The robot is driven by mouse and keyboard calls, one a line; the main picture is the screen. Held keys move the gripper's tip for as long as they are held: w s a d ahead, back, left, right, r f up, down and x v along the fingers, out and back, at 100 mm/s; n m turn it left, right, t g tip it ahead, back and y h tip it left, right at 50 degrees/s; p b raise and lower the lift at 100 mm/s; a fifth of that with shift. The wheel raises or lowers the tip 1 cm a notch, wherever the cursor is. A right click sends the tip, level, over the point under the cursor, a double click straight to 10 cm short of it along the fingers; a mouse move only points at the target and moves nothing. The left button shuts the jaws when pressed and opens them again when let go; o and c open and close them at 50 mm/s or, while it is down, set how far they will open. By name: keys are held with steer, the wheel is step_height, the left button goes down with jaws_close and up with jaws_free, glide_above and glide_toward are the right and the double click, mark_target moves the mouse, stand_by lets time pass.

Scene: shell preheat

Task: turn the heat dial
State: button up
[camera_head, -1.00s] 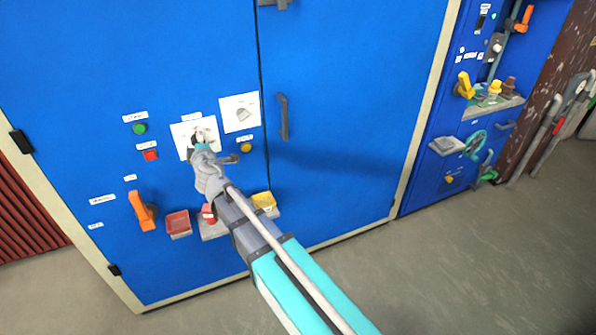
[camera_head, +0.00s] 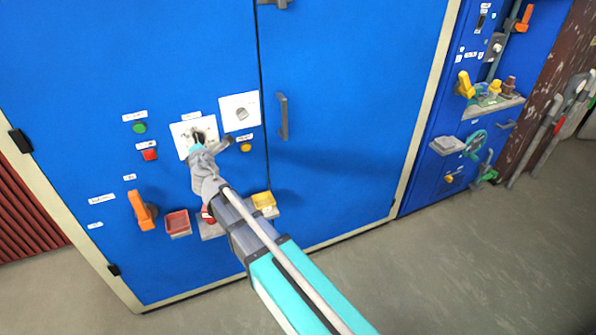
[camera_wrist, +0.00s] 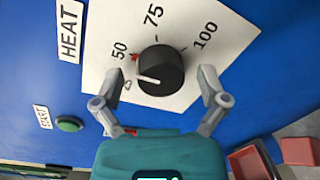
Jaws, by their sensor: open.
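The heat dial (camera_wrist: 160,71) is a black round knob with a white pointer line on a white plate (camera_wrist: 105,40) marked 50, 75 and 100. In the wrist view its white line points left, a little below the 50 mark. A HEAT label (camera_wrist: 69,31) is beside the plate. My gripper (camera_wrist: 165,88) is open, with one finger on each side of the dial and gaps showing between. In the head view my gripper (camera_head: 199,139) is in front of the left white plate (camera_head: 181,131) and hides most of the dial.
A second white plate with a grey knob (camera_head: 242,114) is to the right. The green button (camera_head: 139,128), red button (camera_head: 149,154) and orange handle (camera_head: 142,211) are to the left. A door handle (camera_head: 283,117) projects at right.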

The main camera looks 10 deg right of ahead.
steer(key=n, duration=0.5)
steer(key=shift+f+b, duration=0.1)
steer(key=shift+b, duration=0.2)
steer(key=n, duration=0.5)
steer(key=shift+t, duration=0.4)
steer(key=s+d, duration=0.2)
steer(key=s, duration=1.1)
steer(key=s+d+f+m+g+h+p, duration=0.1)
steer(key=d+m+g+h+p, duration=0.3)
steer(key=d+m, duration=0.8)
steer(key=d+f+m+g+h+p, duration=0.2)
steer(key=d+m+g+h+p, duration=0.2)
steer(key=d+m, duration=0.7)
steer(key=shift+s+d+m+g+h+p, duration=0.5)
steer(key=shift+d+g, duration=0.4)
steer(key=shift+d, duration=0.4)
steer(key=shift+w, duration=0.15)
